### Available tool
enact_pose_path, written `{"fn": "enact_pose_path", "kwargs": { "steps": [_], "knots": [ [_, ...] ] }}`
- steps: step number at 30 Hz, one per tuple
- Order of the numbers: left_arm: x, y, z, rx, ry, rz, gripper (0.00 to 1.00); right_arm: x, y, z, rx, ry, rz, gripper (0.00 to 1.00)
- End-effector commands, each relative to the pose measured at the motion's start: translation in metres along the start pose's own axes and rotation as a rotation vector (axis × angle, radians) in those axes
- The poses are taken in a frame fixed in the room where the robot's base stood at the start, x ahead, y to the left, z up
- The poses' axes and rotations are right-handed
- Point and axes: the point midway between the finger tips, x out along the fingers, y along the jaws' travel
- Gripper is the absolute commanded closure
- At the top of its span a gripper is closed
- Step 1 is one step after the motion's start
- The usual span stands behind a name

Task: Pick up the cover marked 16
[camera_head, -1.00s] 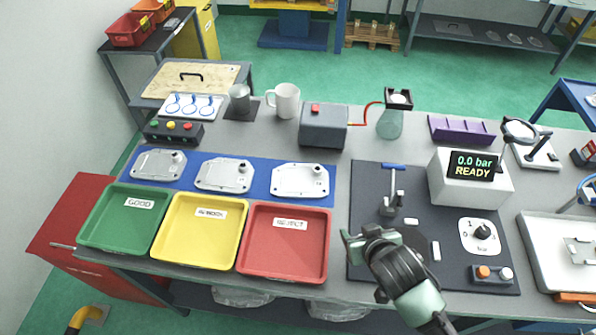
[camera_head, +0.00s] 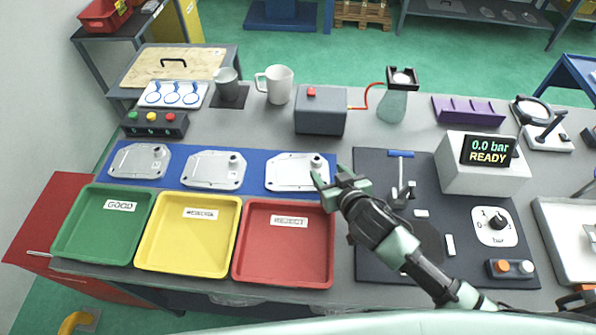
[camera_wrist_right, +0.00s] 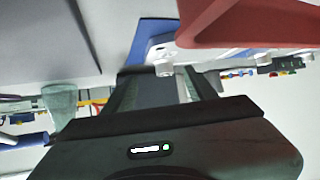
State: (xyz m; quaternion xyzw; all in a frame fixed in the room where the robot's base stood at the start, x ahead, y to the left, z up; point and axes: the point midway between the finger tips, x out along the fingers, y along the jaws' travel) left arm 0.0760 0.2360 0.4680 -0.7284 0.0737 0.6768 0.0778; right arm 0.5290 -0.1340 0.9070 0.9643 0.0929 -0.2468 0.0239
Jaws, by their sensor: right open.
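Three flat grey metal covers lie in a row on a blue mat (camera_head: 257,189): a left one (camera_head: 139,160), a middle one (camera_head: 213,170) and a right one (camera_head: 292,174). Their markings are too small to read, so I cannot tell which is 16. My right gripper (camera_head: 329,178) is open and empty at the right edge of the right cover, seemingly above the mat's end. In the right wrist view, the open fingers (camera_wrist_right: 160,80) point toward the mat and part of a cover (camera_wrist_right: 162,52). My left gripper is not in view.
Green GOOD (camera_head: 100,232), yellow (camera_head: 187,246) and red REJECT (camera_head: 284,255) trays stand in front of the mat. A grey box with a red button (camera_head: 320,116) stands behind the right cover.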

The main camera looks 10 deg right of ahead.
Motion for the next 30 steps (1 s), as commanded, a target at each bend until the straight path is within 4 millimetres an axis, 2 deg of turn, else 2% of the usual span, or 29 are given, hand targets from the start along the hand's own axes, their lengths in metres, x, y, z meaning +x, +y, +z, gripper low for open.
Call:
{"fn": "enact_pose_path", "kwargs": {
  "steps": [8,12,20,21,27,30],
  "knots": [
    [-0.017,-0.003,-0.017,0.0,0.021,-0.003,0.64,0.034,-0.008,-0.014,-0.001,0.0,-0.001,0.43],
    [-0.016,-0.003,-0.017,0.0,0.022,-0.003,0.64,0.05,-0.007,-0.01,-0.001,-0.001,0.0,0.43],
    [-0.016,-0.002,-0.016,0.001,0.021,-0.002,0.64,0.054,-0.008,-0.009,0.0,-0.001,-0.001,0.43],
    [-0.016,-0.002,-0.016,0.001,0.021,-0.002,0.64,0.054,-0.007,-0.009,0.0,-0.001,-0.001,0.46],
    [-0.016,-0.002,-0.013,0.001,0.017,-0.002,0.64,0.053,-0.007,-0.009,0.0,-0.001,-0.001,1.0],
    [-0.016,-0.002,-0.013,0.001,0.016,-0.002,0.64,0.053,-0.007,-0.009,0.0,-0.002,-0.001,1.0]
  ]
}}
